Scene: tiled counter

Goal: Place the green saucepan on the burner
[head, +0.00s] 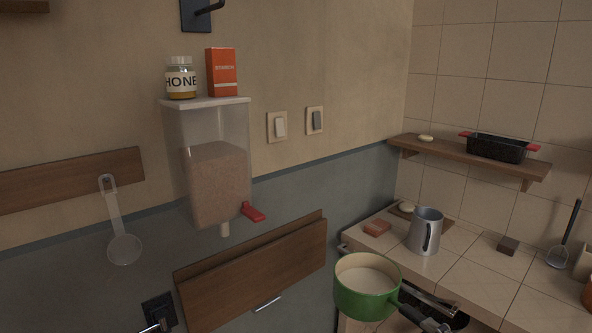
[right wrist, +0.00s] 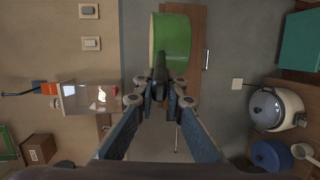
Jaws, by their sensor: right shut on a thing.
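The green saucepan (head: 362,303) is at the lower middle of the head view, roughly upright, with a pale inside. It appears in front of the counter's left end. Its black handle points to the lower right. My right gripper (head: 432,314) is shut on this handle, partly cut off by the bottom edge. In the right wrist view the gripper (right wrist: 160,98) has the dark handle between its fingers, with the green saucepan (right wrist: 172,42) beyond. I cannot make out a burner in either view. My left gripper is not in view.
The tiled counter (head: 470,257) holds a grey metal jug (head: 425,232), an orange-brown block (head: 376,228) and a dark block (head: 508,245). A wooden shelf (head: 450,159) with a black pan (head: 497,149) is above. A wooden wall panel (head: 250,277) is left of the saucepan.

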